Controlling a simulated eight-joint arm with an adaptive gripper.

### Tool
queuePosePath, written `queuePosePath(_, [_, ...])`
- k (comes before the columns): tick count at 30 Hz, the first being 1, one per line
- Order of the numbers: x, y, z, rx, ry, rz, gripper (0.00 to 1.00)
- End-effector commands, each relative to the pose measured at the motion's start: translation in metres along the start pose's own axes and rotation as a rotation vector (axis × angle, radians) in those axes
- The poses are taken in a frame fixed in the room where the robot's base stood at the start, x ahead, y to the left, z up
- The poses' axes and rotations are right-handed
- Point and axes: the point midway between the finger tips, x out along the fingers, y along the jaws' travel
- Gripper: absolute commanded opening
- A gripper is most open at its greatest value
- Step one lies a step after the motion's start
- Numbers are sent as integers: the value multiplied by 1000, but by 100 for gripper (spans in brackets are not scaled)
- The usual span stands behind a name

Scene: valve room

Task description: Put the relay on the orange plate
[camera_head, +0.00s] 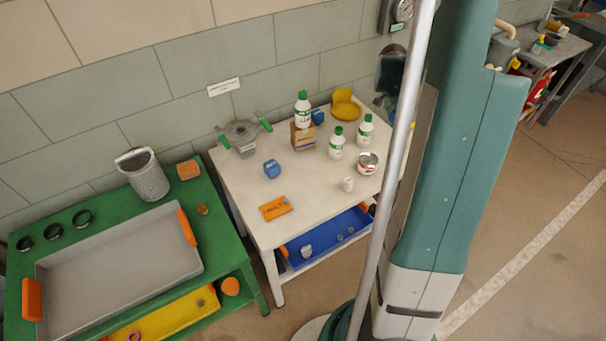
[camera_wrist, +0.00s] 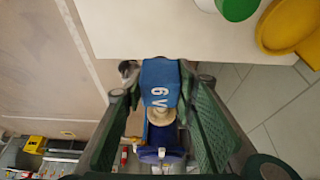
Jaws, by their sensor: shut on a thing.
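My gripper (camera_wrist: 161,100) has its two green fingers on either side of a blue block marked "6 V" (camera_wrist: 160,80) in the wrist view, shut on it. I cannot tell from its look alone whether this block is the relay. Block and fingers hang beyond the white table's edge, apart from the tabletop. In the head view I cannot make out the gripper clearly. The flat orange plate (camera_head: 275,208) with dark lettering lies near the table's front left. Nothing stands on it.
The white table (camera_head: 235,185) also bears a blue block (camera_head: 271,169), another blue piece (camera_head: 318,116), several green-capped bottles (camera_head: 336,144), a can (camera_head: 367,163), a yellow dish (camera_head: 345,105) and a metal fitting (camera_head: 241,135). A green bench (camera_head: 235,250) stands left. Bare tabletop surrounds the plate.

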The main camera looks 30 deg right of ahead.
Motion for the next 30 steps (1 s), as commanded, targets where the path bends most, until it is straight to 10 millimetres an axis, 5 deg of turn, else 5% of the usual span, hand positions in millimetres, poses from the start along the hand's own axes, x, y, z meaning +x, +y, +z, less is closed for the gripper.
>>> queuePosePath(19, [-62, 0, -26, 0, 0, 0, 16])
queuePosePath(30, [-85, -25, 36, -4, -13, -4, 16])
